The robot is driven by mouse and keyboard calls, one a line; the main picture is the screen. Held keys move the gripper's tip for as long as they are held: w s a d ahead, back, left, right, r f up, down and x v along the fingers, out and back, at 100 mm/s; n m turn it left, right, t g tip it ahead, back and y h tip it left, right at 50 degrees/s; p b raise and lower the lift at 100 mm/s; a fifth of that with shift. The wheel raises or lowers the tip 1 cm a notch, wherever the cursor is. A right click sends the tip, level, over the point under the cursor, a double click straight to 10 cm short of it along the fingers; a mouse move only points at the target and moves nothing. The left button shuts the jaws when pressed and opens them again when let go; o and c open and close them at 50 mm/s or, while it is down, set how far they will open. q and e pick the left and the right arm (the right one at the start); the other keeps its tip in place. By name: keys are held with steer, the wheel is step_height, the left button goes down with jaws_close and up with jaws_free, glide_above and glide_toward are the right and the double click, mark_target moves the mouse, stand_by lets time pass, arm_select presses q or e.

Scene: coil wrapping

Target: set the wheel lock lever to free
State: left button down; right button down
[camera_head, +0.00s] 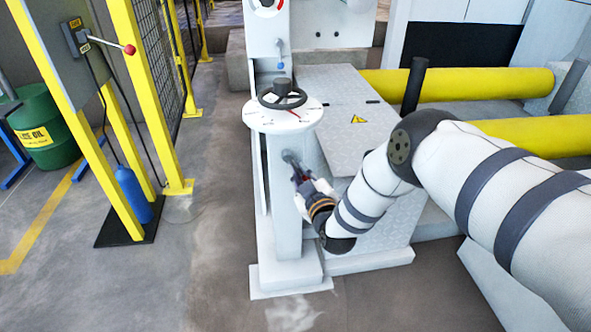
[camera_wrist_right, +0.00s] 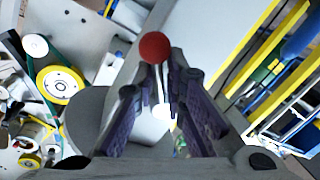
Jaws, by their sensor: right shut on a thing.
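A white pedestal (camera_head: 286,222) carries a round white dial plate (camera_head: 258,120) with a black handwheel (camera_head: 282,94) on top. My right gripper (camera_head: 297,174) reaches the upper side of this pedestal, below the plate. In the right wrist view a lever with a red ball knob (camera_wrist_right: 154,48) stands at the fingertips. Its pale rod runs down between the two fingers of my right gripper (camera_wrist_right: 164,72), which are shut on the lever. In the head view the gripper hides most of the lever, so its setting cannot be read. My left gripper is out of view.
A grey control box (camera_head: 78,38) with another red-knobbed lever (camera_head: 129,49) stands left, beside a yellow fence (camera_head: 142,90). A blue cylinder (camera_head: 132,195) and green oil drum (camera_head: 43,128) are there too. Yellow rollers (camera_head: 455,84) lie right. The floor left of the pedestal is clear.

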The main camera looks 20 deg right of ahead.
steer(key=n+p, duration=0.1)
steer(key=r+n+p, duration=0.1)
steer(key=n, duration=0.1)
steer(key=d+n+p, duration=0.1)
steer(key=n, duration=0.1)
steer(key=shift+s+r+g+h, duration=0.25)
steer(key=shift+r+g+h, duration=0.15)
steer(key=shift+d+r+n+h+p, duration=0.2)
steer(key=shift+r+n+h+p, duration=0.15)
steer(key=shift+n, duration=0.65)
steer(key=shift+s+d+r+n+g+h, duration=0.15)
steer(key=shift+r+n+g+h, duration=0.3)
steer(key=shift+n, duration=0.65)
steer(key=shift+r, duration=0.15)
steer(key=shift+d+r, duration=0.1)
steer(key=c, duration=1.5)
jaws_free()
steer(key=shift+r, duration=0.1)
